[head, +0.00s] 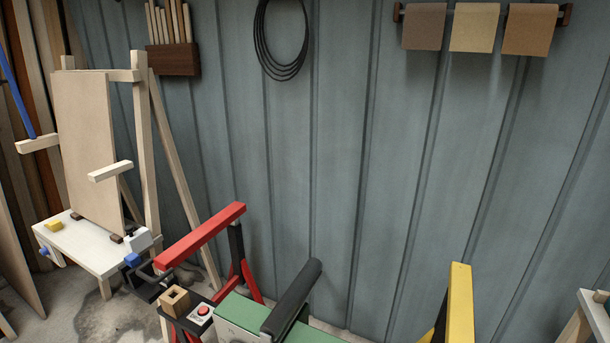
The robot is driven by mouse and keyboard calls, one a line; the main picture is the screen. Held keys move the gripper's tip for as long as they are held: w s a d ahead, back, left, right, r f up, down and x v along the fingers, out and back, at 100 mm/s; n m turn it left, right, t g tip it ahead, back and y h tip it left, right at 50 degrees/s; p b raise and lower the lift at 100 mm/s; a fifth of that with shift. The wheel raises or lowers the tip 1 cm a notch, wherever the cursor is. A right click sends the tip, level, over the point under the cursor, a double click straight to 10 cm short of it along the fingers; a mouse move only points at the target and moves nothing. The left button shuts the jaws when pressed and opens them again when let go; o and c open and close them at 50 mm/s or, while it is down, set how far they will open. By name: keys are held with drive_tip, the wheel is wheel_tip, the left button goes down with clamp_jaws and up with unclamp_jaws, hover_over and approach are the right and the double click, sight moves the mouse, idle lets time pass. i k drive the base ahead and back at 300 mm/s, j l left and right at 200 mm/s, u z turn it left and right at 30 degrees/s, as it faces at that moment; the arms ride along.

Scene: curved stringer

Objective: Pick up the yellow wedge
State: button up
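The yellow wedge (54,225) is a small yellow block in the head view. It lies on the left part of the pale bench top (75,248), at the far left. Nothing is seen touching it from above. I cannot make out my gripper in this view, so I cannot tell how it stands relative to the wedge.
A tan panel (85,150) leans upright behind the wedge, with a pale bar (110,171) jutting forward. A red trestle (205,235), green-topped piece (255,315) and yellow trestle (460,300) stand right.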

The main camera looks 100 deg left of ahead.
sight(55, 226)
drive_tip(key=u, duration=4.4)
drive_tip(key=i+u, duration=0.15)
drive_tip(key=i, duration=0.25)
drive_tip(key=i+l+u, duration=0.15)
drive_tip(key=i, duration=0.3)
drive_tip(key=i+l+u, duration=0.1)
drive_tip(key=i, duration=0.3)
drive_tip(key=i+l, duration=0.15)
drive_tip(key=i, duration=0.4)
